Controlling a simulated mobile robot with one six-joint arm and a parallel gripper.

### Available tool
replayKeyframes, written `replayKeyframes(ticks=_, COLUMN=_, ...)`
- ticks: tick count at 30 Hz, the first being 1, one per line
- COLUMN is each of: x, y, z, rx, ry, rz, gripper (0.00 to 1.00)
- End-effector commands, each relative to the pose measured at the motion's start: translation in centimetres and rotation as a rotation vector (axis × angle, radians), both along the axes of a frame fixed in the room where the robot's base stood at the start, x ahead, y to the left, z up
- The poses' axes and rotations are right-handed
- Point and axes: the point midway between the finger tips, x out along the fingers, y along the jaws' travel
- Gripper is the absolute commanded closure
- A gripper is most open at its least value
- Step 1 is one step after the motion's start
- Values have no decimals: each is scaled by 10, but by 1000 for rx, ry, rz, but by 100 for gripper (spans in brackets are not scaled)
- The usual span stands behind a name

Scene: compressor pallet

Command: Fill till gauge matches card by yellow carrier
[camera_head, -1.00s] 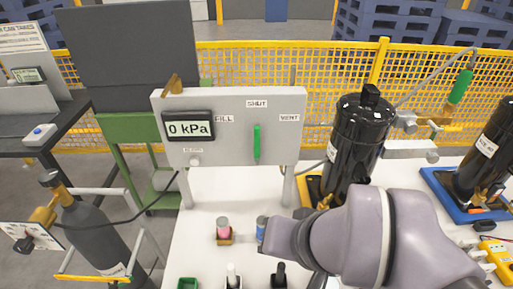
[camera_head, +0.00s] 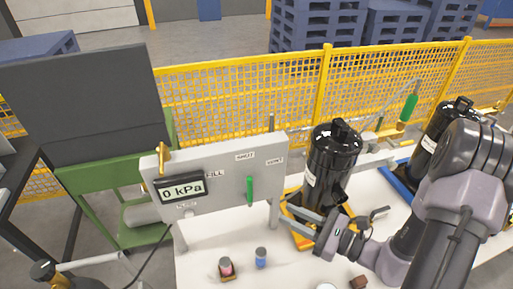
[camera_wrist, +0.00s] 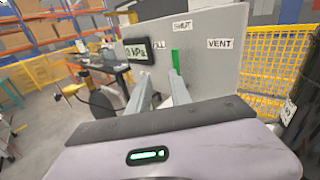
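The grey panel (camera_head: 225,205) carries a gauge (camera_head: 181,188) reading 0 kPa and an upright green lever (camera_head: 250,190) below the SHUT label, between FILL and VENT. The lever (camera_wrist: 175,60) also shows in the wrist view. The yellow carrier (camera_head: 300,238) holds a black cylinder (camera_head: 332,160) right of the panel. My gripper (camera_head: 290,205) is in front of the panel's lower right. In the wrist view its fingers (camera_wrist: 160,75) are apart and point at the panel, with the lever beyond the right fingertip. No contact is visible. I cannot make out a card.
A pink-capped fitting (camera_head: 226,267) and a blue one (camera_head: 261,257) stand on the white table (camera_head: 200,255). A second black cylinder (camera_head: 432,135) stands in a blue carrier (camera_head: 398,180) at the right. A yellow mesh fence (camera_head: 230,100) runs behind. A green cabinet (camera_head: 110,190) stands at left.

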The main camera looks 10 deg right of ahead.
Motion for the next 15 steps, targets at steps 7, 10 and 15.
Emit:
replayKeyframes(ticks=7, x=21, y=-6, z=-13, rx=57, ry=29, rz=-109, gripper=75)
replayKeyframes(ticks=10, x=40, y=16, z=-13, rx=56, ry=29, rz=-105, gripper=75)
replayKeyframes(ticks=15, x=77, y=53, z=-12, rx=55, ry=27, rz=-102, gripper=75)
